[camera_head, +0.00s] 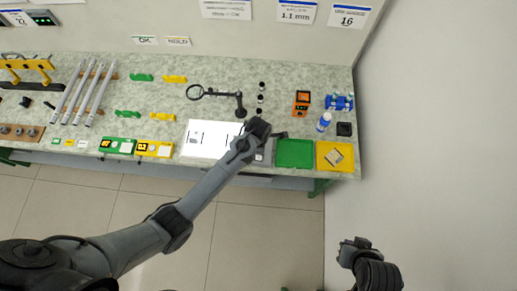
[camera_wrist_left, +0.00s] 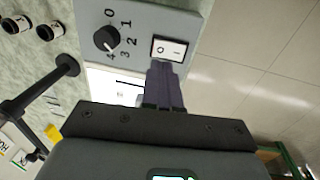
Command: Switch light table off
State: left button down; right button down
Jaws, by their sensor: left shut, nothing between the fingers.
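The light table (camera_head: 200,148) shows as a bright white panel with small dark marks, partly hidden by my left arm. Its grey control box (camera_wrist_left: 140,20) carries a white rocker switch (camera_wrist_left: 169,48) marked O and I, and a black dial (camera_wrist_left: 106,38) numbered around it. My left gripper (camera_wrist_left: 163,68) is shut and empty, with its fingertips right by the rocker's edge; I cannot tell whether they touch it. In the head view the left gripper (camera_head: 279,135) is over the box. My right gripper (camera_head: 352,246) is off the bench at lower right; its jaws are unclear.
A green tray (camera_head: 294,164) and a yellow tray (camera_head: 323,166) lie right of the control box. A magnifier on a stand (camera_head: 196,92) and small dark-capped jars (camera_head: 261,98) stand behind. The floor in front is clear.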

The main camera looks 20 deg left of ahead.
pick_arm(q)
jog(key=shift+w+a+f, duration=0.1)
jog(key=shift+w+f, duration=0.05)
jog(key=shift+f, duration=1)
jog(key=shift+w+f, duration=0.1)
jog(key=shift+f, duration=1)
jog(key=shift+w, duration=0.1)
jog(key=shift+a+f, duration=0.1)
jog(key=shift+f, duration=0.05)
jog(key=shift+w, duration=0.1)
